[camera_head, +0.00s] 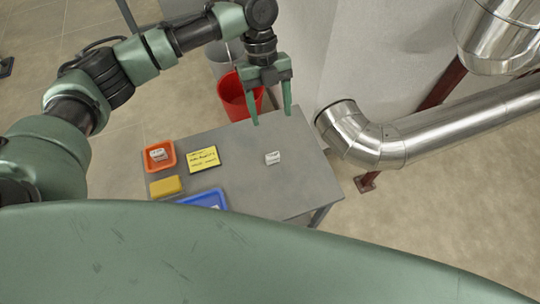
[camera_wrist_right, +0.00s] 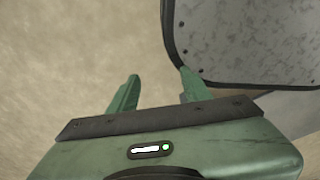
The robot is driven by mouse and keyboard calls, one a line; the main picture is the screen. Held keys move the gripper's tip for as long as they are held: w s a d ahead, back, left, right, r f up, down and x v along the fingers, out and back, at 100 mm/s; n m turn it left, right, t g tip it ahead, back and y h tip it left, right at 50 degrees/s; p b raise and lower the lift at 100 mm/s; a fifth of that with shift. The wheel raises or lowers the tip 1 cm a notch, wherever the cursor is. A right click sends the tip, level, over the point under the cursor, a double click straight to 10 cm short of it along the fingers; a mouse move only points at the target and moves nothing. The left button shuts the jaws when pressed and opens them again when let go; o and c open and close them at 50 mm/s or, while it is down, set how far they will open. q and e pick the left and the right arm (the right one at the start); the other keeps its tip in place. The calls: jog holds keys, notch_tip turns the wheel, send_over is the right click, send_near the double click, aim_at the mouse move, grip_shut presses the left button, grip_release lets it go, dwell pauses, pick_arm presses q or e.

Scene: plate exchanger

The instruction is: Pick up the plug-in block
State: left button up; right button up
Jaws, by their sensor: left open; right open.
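A small white and grey block (camera_head: 272,158), which looks like the plug-in block, lies on the right part of the grey table (camera_head: 240,178). Another small whitish block (camera_head: 158,155) sits in an orange tray (camera_head: 151,163) at the table's left edge. My left gripper (camera_head: 271,118) is open and empty, with its fingers pointing down above the far edge of the table, beyond the white block and apart from it. My right gripper (camera_wrist_right: 158,85) shows only in the right wrist view. It is open and empty over bare floor, beside a grey panel with a dark edge.
A yellow note (camera_head: 202,159), a yellow sponge-like block (camera_head: 166,186) and a blue tray (camera_head: 208,198) are on the table's left half. A red bin (camera_head: 233,98) stands behind the table. A large metal pipe (camera_head: 400,145) runs close to the table's right side.

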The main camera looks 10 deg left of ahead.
pick_arm(q)
notch_tip(320, 180, down, 8)
jog(key=b, duration=1.4)
send_over(272, 155)
jog(key=w+a, duration=0.1)
jog(key=w, duration=0.1)
notch_tip(272, 155, down, 7)
jog(key=x, duration=0.7)
jog(key=shift+a+f, duration=0.1)
jog(key=shift+f, duration=0.1)
pick_arm(e)
jog(key=w+a+r+t, duration=0.1)
jog(key=w+a, duration=0.1)
jog(key=w, duration=1)
jog(key=shift+w+a+r, duration=0.15)
jog(key=shift+r, duration=0.05)
pick_arm(q)
grip_shut()
